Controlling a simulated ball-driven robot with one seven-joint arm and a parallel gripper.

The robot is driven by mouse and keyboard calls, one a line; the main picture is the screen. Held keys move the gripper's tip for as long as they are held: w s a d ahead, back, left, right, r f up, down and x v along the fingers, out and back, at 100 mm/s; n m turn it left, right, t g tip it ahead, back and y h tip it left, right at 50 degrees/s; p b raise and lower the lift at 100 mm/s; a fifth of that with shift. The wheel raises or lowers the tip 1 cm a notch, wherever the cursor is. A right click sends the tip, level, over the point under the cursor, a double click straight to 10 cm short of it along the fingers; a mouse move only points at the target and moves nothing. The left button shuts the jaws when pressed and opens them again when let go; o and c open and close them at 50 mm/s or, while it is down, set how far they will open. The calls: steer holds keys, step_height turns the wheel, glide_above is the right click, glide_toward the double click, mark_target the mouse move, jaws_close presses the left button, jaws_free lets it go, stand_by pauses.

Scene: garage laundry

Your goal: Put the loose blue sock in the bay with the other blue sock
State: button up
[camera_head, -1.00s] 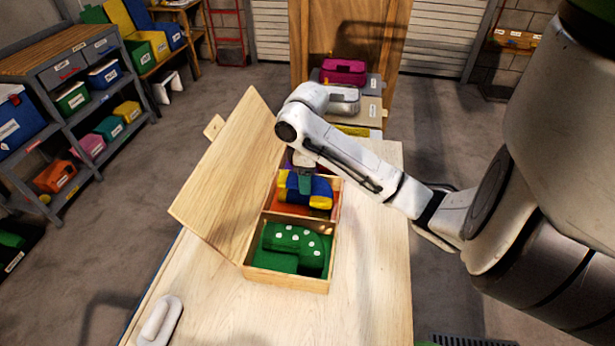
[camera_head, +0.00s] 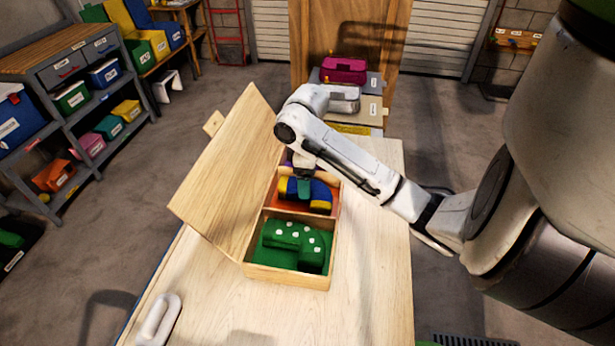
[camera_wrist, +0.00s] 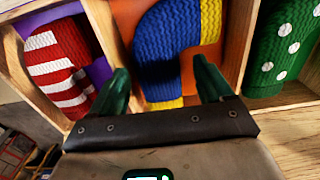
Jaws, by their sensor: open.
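A wooden box (camera_head: 287,275) with bays stands on the table. Blue socks with yellow parts (camera_head: 321,194) lie in its orange-lined middle bay; they also show in the wrist view (camera_wrist: 160,58). They overlap, and I cannot clearly separate one from the other. My gripper (camera_head: 304,187) is down at this bay. In the wrist view my gripper's green fingers (camera_wrist: 163,88) are spread apart, one on each side of the blue sock, not clamped on it. Part of the bay is hidden behind my wrist.
Green white-dotted socks (camera_head: 291,240) fill the near bay. A red-and-white striped sock (camera_wrist: 57,65) lies in the purple-lined bay. The open wooden lid (camera_head: 228,170) leans up on the left. A pale handled object (camera_head: 158,320) stands front left. The table's right side is clear.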

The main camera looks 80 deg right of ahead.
steer(key=shift+d, duration=0.1)
step_height(320, 180, up, 13)
steer(key=p, duration=0.3)
stand_by(0.4)
steer(key=shift+r, duration=0.1)
stand_by(1.6)
